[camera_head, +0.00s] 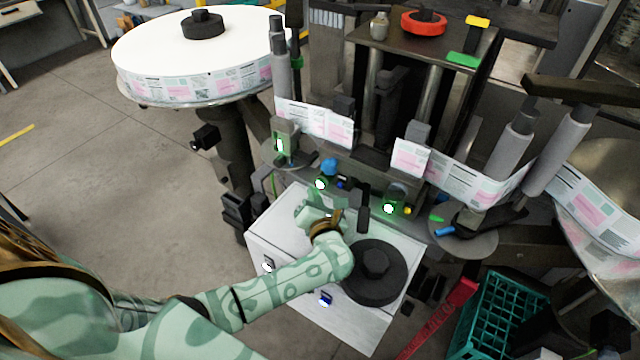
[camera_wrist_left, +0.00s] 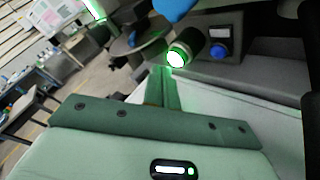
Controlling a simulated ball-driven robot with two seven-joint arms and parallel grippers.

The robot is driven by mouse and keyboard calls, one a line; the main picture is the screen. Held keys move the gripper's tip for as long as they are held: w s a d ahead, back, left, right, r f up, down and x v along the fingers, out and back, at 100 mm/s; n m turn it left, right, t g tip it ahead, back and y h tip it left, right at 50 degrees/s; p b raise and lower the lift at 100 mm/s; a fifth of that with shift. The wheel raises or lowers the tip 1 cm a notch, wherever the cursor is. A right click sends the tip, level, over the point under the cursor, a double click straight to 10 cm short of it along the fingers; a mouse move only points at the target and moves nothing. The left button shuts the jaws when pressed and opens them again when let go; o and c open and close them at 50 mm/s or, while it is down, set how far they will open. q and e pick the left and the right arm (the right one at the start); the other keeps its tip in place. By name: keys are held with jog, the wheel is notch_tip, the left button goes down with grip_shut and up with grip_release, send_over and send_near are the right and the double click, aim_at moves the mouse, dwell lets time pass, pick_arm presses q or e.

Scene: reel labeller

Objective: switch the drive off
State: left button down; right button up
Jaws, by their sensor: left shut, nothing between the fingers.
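My left gripper (camera_head: 314,208) is over the back left part of the white cabinet top, just in front of the row of small lamps and controls. In the left wrist view its green fingers (camera_wrist_left: 162,88) are shut with nothing between them. Beyond their tips is a lit green-white lamp (camera_wrist_left: 176,57). Right of the lamp, a blue knob (camera_wrist_left: 219,50) sits on a small dark control box (camera_wrist_left: 226,34). A gap shows between the fingers and both. In the head view the lamp (camera_head: 320,184) glows beside a blue control (camera_head: 341,184). I cannot tell which control is the drive switch.
A large black knob-topped disc (camera_head: 375,272) lies on the white cabinet (camera_head: 350,325). A blue part (camera_head: 328,167) stands behind the lamp. The label web (camera_head: 315,122) runs behind from the big reel (camera_head: 180,50). A teal crate (camera_head: 505,315) stands at lower right. Floor is clear at left.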

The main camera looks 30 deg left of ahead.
dwell(0.5)
pick_arm(q)
jog(key=shift+w, duration=0.15)
jog(key=shift+w+b, duration=0.15)
jog(key=shift+b, duration=0.15)
jog(key=shift+w+d+b, duration=0.1)
jog(key=shift+w+b, duration=0.25)
jog(key=shift+w, duration=0.2)
dwell(0.7)
jog(key=shift+s, duration=0.1)
jog(key=shift+s+p, duration=0.45)
jog(key=shift+s, duration=0.35)
